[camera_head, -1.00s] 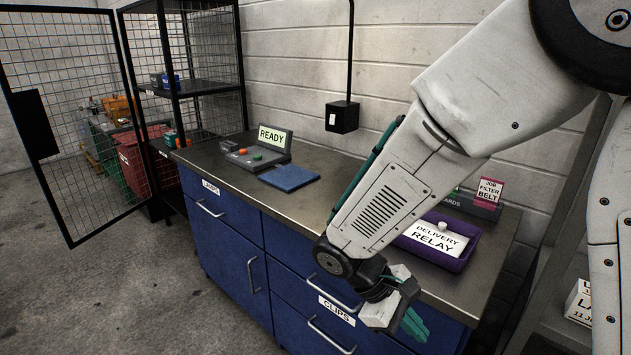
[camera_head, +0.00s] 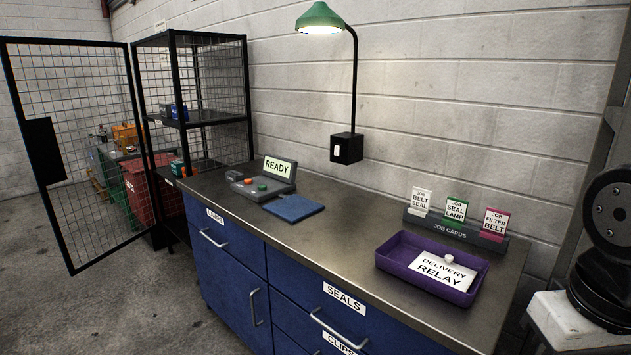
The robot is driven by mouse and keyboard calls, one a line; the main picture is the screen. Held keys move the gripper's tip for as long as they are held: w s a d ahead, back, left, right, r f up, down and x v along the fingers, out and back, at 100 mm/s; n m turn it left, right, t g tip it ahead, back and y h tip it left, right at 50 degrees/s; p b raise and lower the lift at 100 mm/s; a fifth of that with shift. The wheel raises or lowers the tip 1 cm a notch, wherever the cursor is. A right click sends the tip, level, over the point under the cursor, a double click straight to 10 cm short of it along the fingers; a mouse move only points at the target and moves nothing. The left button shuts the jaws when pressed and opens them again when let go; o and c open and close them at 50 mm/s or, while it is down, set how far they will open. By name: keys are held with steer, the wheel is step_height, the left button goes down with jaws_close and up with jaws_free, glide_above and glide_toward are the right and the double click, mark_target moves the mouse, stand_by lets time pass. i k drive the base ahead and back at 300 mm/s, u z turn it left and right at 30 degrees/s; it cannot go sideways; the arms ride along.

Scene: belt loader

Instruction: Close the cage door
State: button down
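The cage door (camera_head: 82,150) is a black-framed wire mesh panel with a black lock plate (camera_head: 45,150). It stands wide open, swung out to the left of the cage (camera_head: 196,105). The cage is a tall black mesh cabinet with shelves, at the far left end of the bench. My gripper is out of view. Part of my arm shows at the right edge, far from the door.
A blue drawer bench with a metal top (camera_head: 345,235) fills the middle. On it are a console (camera_head: 262,178), a blue mat (camera_head: 293,208), a purple tray (camera_head: 433,267) and a job card holder (camera_head: 455,229). A green lamp (camera_head: 320,18) hangs above. Grey floor (camera_head: 115,300) is clear before the door.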

mark_target(38, 135)
steer(key=u, duration=2.2)
steer(key=i, duration=6.75)
steer(key=z, duration=2.6)
